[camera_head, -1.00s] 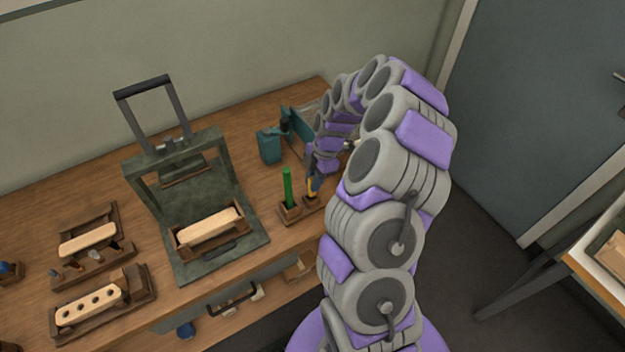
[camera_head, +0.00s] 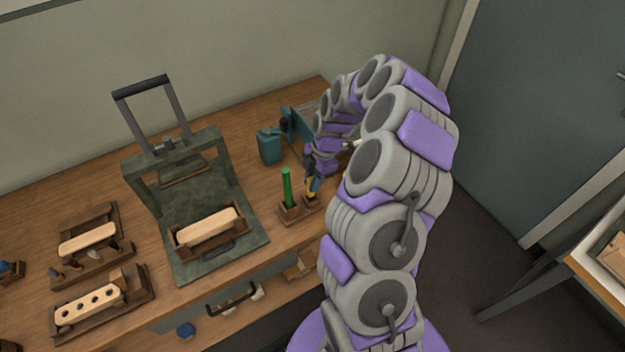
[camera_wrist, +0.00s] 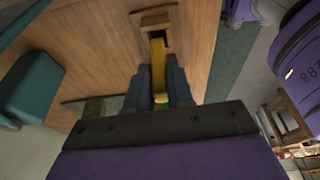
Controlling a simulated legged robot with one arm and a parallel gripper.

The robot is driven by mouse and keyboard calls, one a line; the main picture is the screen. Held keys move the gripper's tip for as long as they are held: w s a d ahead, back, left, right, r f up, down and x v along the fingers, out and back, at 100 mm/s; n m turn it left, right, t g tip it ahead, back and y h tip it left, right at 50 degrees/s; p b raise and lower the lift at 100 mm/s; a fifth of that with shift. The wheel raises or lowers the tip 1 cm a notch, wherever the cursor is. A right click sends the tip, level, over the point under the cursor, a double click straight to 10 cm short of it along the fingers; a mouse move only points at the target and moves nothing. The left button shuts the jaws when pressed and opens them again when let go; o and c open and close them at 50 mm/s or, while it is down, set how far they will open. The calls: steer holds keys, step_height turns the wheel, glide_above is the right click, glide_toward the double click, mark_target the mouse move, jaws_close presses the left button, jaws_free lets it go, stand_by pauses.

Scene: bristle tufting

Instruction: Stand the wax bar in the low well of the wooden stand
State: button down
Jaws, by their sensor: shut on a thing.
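The yellow wax bar (camera_head: 313,186) is upright over the right-hand part of the small wooden stand (camera_head: 309,204), whose block also shows in the wrist view (camera_wrist: 153,17). My gripper (camera_head: 312,175) is shut on the bar from above. In the wrist view the dark fingers of my gripper (camera_wrist: 160,88) press on both sides of the yellow bar (camera_wrist: 158,66). The bar's far end meets the dark opening of the well; I cannot tell how deep it sits or whether it touches the floor.
A green stick (camera_head: 287,187) stands in the left block of the stand (camera_head: 290,214). A teal device (camera_head: 269,147) is behind, and a dark press (camera_head: 190,205) with a wooden brush block (camera_head: 207,227) is to the left. The bench's front edge is close.

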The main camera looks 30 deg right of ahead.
steer(key=shift+a+f, duration=0.15)
steer(key=shift+f, duration=0.35)
steer(key=shift+f+b, duration=0.6)
steer(key=shift+f, duration=0.05)
steer(key=shift+f, duration=0.3)
steer(key=shift+f+b, duration=0.35)
stand_by(0.6)
steer(key=c, duration=0.9)
jaws_free()
steer(key=shift+o, duration=0.4)
